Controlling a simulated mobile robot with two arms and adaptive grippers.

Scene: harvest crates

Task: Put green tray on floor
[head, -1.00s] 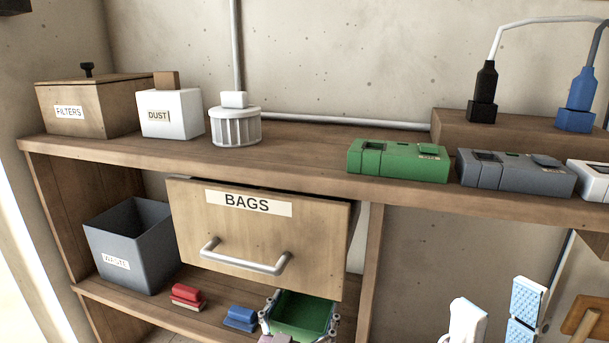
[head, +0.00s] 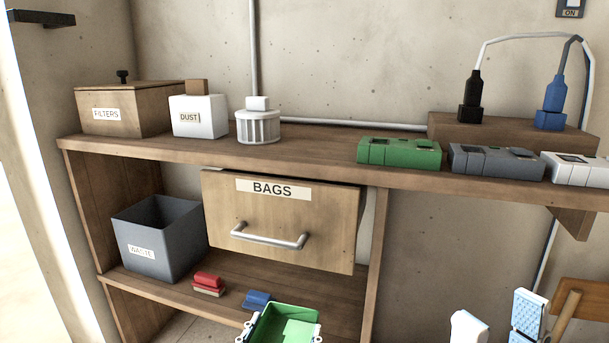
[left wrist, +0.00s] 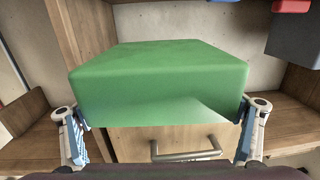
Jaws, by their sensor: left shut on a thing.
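The green tray (head: 287,328) is at the bottom edge of the head view, in front of the lower shelf, with its open top facing up. My left gripper (head: 280,337) is shut on it, with one finger at each side. In the left wrist view the tray (left wrist: 160,85) fills the middle between the two fingers of the left gripper (left wrist: 162,130). My right gripper (head: 495,322) is at the bottom right of the head view, its fingers apart with nothing seen between them. The floor below the tray is not clearly seen.
The lower shelf holds a grey waste bin (head: 158,240), a red brush-like piece (head: 208,283) and a blue one (head: 256,299). The bags drawer (head: 280,220) hangs above it. A drawer front with a handle (left wrist: 188,150) shows below the tray in the wrist view. A wooden chair-like frame (head: 575,300) stands at right.

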